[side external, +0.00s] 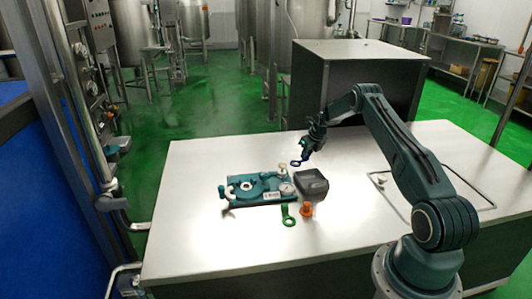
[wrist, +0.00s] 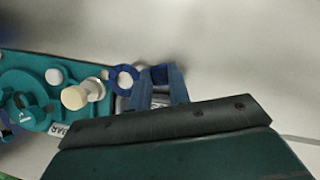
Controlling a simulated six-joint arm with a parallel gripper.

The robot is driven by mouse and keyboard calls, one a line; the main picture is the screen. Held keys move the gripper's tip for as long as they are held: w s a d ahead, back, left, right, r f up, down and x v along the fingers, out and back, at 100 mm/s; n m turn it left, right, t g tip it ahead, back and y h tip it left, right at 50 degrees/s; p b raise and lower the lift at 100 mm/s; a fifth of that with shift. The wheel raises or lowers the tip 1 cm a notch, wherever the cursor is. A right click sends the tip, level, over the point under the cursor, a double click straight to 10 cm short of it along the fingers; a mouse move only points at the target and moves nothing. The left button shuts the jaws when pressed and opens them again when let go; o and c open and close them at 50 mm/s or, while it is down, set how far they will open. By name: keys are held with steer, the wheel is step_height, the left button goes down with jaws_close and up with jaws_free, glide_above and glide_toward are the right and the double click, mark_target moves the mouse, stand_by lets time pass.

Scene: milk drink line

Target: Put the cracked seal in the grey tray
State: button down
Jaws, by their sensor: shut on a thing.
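My gripper (side external: 303,157) is shut on a blue ring-shaped seal and holds it above the table, behind the dark grey tray. The seal's ring (side external: 295,163) sticks out to the left of the jaws. In the wrist view, the ring (wrist: 124,77) shows beside my gripper's fingers (wrist: 160,82), with a dark blue part between them. I cannot make out a crack. The grey tray (side external: 311,184) is a small dark box on the table, right of the teal fixture. My gripper is apart from it. I cannot make the tray out in the wrist view.
The teal fixture (side external: 240,198) carries white parts and a round gauge (side external: 287,189). A cream-topped post (side external: 283,169) stands at its back right. A green ring with a handle (side external: 289,217) and an orange piece (side external: 306,209) lie in front. The table's left side is clear.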

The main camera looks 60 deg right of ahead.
mark_target(308, 159)
steer(key=shift+f, duration=2.05)
steer(key=shift+f, duration=0.1)
steer(key=c, duration=1.3)
jaws_free()
steer(key=v, duration=1.2)
